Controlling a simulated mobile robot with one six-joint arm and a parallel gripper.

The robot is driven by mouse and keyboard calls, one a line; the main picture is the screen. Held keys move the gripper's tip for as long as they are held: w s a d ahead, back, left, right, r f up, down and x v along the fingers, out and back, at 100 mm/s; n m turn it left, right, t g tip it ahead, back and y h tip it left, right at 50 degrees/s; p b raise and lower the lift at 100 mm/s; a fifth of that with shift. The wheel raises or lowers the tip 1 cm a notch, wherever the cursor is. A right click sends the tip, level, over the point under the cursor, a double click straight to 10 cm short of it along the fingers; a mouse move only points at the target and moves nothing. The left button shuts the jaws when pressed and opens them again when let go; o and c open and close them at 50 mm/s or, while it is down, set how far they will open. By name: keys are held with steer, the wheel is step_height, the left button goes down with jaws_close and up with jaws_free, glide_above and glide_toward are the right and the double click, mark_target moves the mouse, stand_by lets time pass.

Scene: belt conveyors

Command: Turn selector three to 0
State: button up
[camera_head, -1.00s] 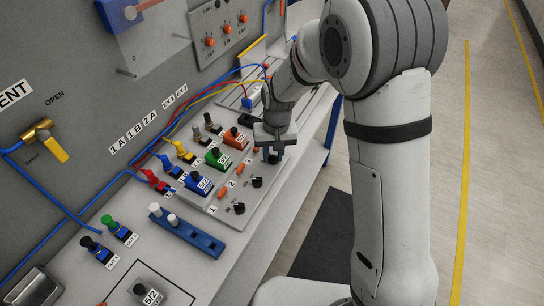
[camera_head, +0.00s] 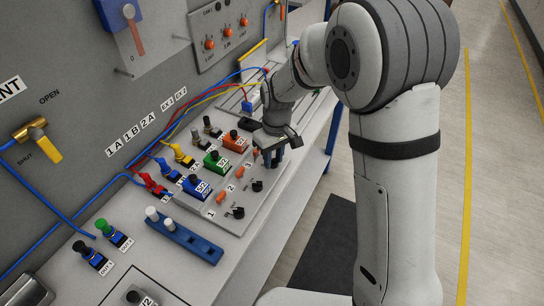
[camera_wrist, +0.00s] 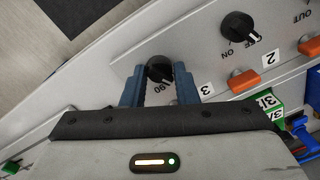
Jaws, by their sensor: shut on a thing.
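Selector three is a black knob (camera_wrist: 159,69) on the grey panel, beside the label 3 (camera_wrist: 206,90). In the wrist view it sits between the two blue fingers of my gripper (camera_wrist: 159,78), which is shut on it. A "90" marking shows upside down beside the knob; the fingers and gripper body hide the rest of its scale, so I cannot tell whether it points at 0. In the head view my gripper (camera_head: 273,158) reaches down at the panel's right end and hides this knob.
Selector two (camera_wrist: 239,25), a black knob with ON and OFF marks, is close by. Orange parts (camera_wrist: 244,81) and a green valve block (camera_wrist: 262,106) flank the row. Hoses and coloured plugs (camera_head: 183,155) crowd the panel's wall side. The aisle side is open floor.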

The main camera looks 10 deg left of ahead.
steer(key=o, duration=1)
steer(key=shift+c, duration=0.2)
steer(key=shift+r, duration=0.15)
steer(key=r, duration=0.7)
steer(key=shift+w+d+r, duration=0.2)
steer(key=shift+r, duration=0.1)
